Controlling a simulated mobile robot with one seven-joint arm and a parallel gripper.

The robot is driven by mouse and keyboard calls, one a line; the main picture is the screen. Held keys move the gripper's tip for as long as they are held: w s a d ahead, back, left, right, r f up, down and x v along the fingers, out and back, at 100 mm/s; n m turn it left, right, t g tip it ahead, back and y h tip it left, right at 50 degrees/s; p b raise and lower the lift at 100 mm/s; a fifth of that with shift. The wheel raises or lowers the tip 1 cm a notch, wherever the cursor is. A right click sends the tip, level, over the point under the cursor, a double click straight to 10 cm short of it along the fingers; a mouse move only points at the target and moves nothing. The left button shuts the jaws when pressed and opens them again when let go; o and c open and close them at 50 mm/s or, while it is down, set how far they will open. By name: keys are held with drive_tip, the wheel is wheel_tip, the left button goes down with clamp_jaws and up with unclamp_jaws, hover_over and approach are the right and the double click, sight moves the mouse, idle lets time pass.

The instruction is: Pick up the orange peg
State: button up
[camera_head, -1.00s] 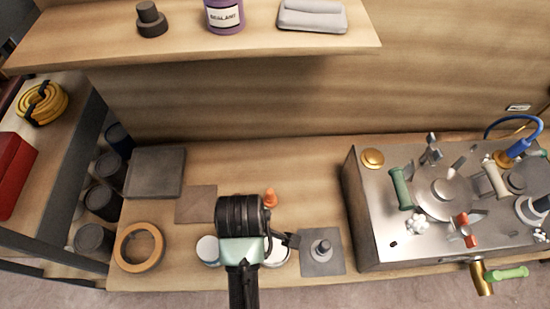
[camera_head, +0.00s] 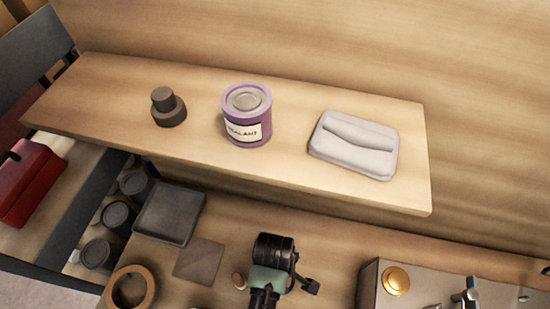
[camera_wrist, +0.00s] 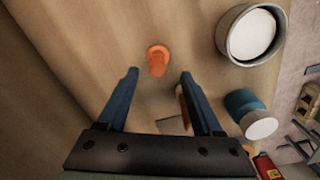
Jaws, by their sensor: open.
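The orange peg (camera_wrist: 157,60) stands on the wooden bench top in the wrist view, just beyond my fingertips and roughly centred between them. My gripper (camera_wrist: 159,73) has its two blue fingers spread, with nothing held between them. In the head view, my wrist and gripper (camera_head: 305,286) are over the bench near the bottom edge. The peg is not visible there now. I cannot tell the height of the fingertips above the peg.
A white-topped can (camera_wrist: 252,34) and a blue can (camera_wrist: 248,113) stand right of the peg. A shelf (camera_head: 290,160) overhangs the bench, bearing a purple sealant can (camera_head: 240,133), a dark stepped part (camera_head: 168,108) and a grey folded cloth (camera_head: 352,148). A metal console (camera_head: 368,288) stands right.

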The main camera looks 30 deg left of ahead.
drive_tip(key=shift+w+a+f, duration=0.1)
drive_tip(key=shift+f, duration=1.55)
drive_tip(key=shift+w+a+f, duration=0.1)
drive_tip(key=shift+f, duration=1.55)
drive_tip(key=shift+d, duration=0.1)
clamp_jaws()
